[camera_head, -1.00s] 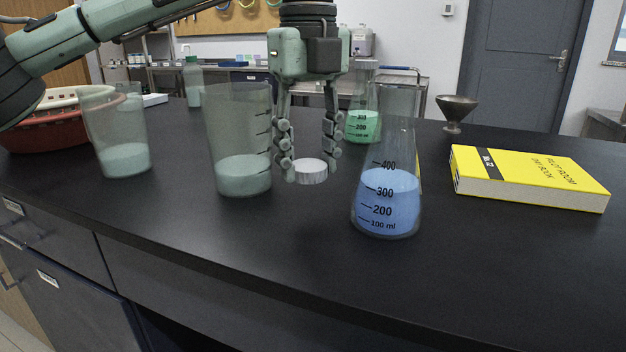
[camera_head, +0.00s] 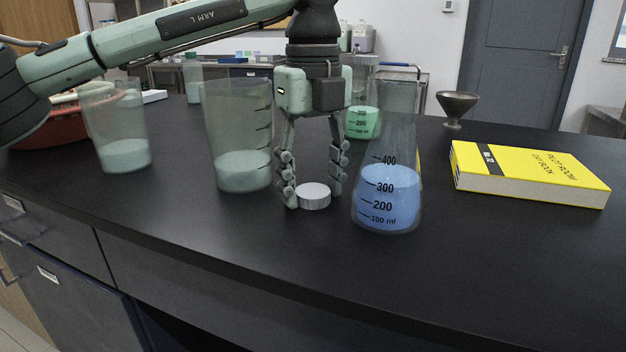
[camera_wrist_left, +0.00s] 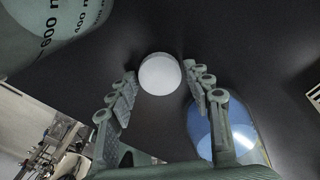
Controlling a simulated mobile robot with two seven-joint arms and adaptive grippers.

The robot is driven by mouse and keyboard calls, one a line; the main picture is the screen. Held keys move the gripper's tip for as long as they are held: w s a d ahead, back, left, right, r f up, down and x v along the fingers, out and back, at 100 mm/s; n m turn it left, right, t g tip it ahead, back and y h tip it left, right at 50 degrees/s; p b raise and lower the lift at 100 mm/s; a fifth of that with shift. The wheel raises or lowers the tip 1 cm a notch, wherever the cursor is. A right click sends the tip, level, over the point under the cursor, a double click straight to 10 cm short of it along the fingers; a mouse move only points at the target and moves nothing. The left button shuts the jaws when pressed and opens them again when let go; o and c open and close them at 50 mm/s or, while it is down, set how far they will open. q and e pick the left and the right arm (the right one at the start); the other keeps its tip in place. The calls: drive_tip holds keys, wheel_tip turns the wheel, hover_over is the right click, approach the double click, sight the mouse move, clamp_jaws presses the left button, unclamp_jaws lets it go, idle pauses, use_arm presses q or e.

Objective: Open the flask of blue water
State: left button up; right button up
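The glass flask of blue water (camera_head: 388,203) stands upright on the black bench. Its neck shows no lid on top. It also shows in the left wrist view (camera_wrist_left: 228,128). A round white cap (camera_head: 314,196) is low at the bench top, left of the flask, and shows from above in the wrist view (camera_wrist_left: 160,75). My left gripper (camera_head: 313,203) points down with its fingers on either side of the cap. In the wrist view thin dark gaps show between the cap and the fingertips (camera_wrist_left: 160,70), so it looks slightly open. My right gripper is out of view.
A large beaker (camera_head: 240,140) stands close left of my left gripper, with another beaker (camera_head: 122,130) further left. A green flask (camera_head: 362,122) stands behind the blue one. A yellow book (camera_head: 530,172) and funnel (camera_head: 455,106) are at right. The front bench is clear.

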use_arm(q)
drive_tip(key=shift+o, duration=0.7)
